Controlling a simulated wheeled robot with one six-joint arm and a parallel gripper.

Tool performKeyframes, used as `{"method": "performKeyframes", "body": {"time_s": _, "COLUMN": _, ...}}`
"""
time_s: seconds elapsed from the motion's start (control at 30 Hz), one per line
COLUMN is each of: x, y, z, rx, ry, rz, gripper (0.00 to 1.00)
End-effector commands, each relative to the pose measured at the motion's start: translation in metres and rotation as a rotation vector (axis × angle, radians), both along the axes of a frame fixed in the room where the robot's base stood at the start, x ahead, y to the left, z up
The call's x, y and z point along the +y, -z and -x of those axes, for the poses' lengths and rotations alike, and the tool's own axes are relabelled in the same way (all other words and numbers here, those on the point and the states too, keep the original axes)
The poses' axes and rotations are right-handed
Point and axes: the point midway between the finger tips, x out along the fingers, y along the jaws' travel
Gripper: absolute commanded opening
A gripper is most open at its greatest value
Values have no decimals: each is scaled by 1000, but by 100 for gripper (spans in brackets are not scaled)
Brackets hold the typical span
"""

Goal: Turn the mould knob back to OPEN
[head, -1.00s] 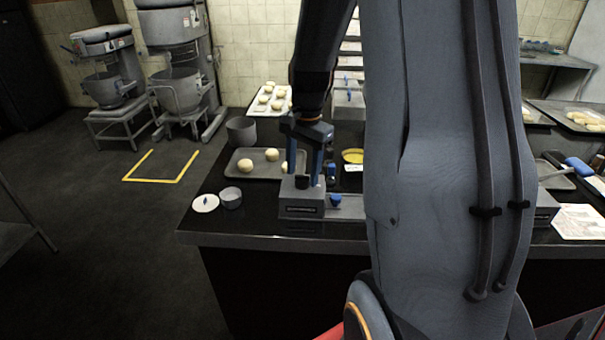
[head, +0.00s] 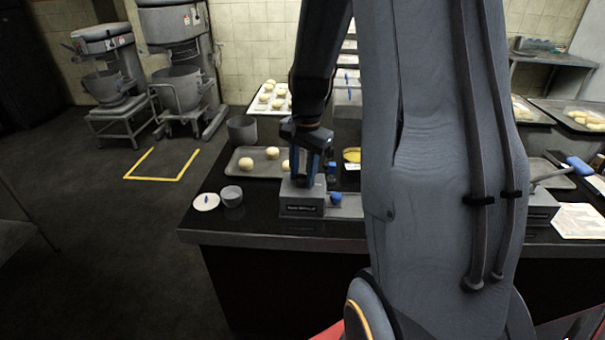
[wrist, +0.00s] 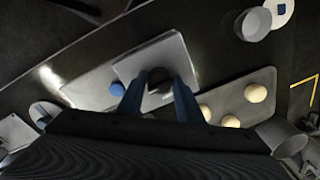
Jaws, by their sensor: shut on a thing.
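The grey box unit (head: 302,207) stands near the front edge of the dark counter, with a dark label on its front. A dark round knob (wrist: 159,80) sits on its top face, which also shows in the wrist view (wrist: 138,62). My gripper (head: 306,184) points down at it from above, one blue finger on each side. In the wrist view, my gripper (wrist: 159,88) is shut on this knob. The fingers mostly hide the knob in the head view. No OPEN mark or pointer is readable.
A smaller blue knob (head: 336,198) sits just right of the box. A tray (head: 236,168) with dough balls lies behind left. A small pot (head: 231,197), a round lid (head: 206,202) and a larger pot (head: 242,131) stand at the left. My arm hides the counter's middle.

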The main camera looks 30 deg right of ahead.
Motion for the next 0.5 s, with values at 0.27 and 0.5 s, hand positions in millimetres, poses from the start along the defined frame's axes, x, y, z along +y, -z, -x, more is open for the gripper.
{"method": "performKeyframes", "body": {"time_s": 0.27, "x": -1, "y": -1, "z": 1, "rx": 3, "ry": -132, "rz": -1, "gripper": 10}}
{"method": "performKeyframes", "body": {"time_s": 0.5, "x": -2, "y": -1, "z": 2, "rx": 3, "ry": -342, "rz": -2, "gripper": 10}}
